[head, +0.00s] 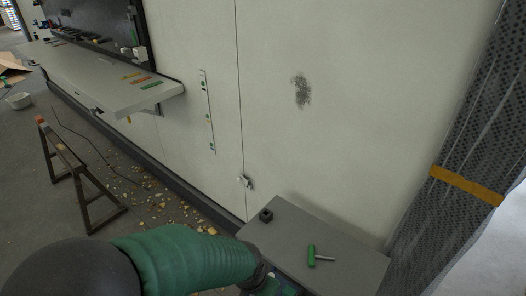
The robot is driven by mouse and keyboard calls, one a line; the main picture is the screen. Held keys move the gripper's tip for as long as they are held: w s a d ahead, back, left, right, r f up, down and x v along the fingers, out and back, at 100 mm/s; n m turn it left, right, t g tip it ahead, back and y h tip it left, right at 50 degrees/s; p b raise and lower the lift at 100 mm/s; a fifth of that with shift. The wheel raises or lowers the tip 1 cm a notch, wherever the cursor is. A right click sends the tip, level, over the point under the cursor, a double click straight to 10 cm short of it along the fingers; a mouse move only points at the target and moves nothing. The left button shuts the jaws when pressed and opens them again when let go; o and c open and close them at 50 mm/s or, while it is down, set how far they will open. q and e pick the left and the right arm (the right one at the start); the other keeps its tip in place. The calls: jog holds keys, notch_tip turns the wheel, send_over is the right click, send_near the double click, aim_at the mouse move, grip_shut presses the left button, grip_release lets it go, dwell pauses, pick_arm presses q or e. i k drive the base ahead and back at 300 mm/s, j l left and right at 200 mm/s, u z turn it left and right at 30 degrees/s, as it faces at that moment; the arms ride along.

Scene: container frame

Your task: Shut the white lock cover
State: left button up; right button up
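A small white latch-like piece (245,182), which looks like the lock cover, sits low on the pale wall at the vertical seam. It is too small to tell whether it is open or shut. My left arm, in a green sleeve, comes in from the lower left. Its gripper (282,288) is at the bottom edge, mostly cut off, beside the grey box top and well below the white piece. Its fingers cannot be made out. My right gripper is not in view.
The grey box top (345,250) holds a green-handled tool (312,256) and a small black block (266,215). A wall shelf (110,85) is at upper left, a sawhorse (75,175) at left. Debris (150,200) lies along the wall. Mesh-like sheeting (455,150) stands at right.

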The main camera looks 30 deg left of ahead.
aim_at(241, 178)
jog(key=u, duration=1.2)
jog(key=i+j+z, duration=0.1)
jog(key=z, duration=0.3)
jog(key=i+j+z, duration=0.1)
jog(key=j+z, duration=0.15)
jog(key=z, duration=0.15)
jog(key=i+j+z, duration=0.1)
jog(key=z, duration=0.3)
jog(key=j+z, duration=0.75)
jog(key=j, duration=1.7)
jog(key=k, duration=0.1)
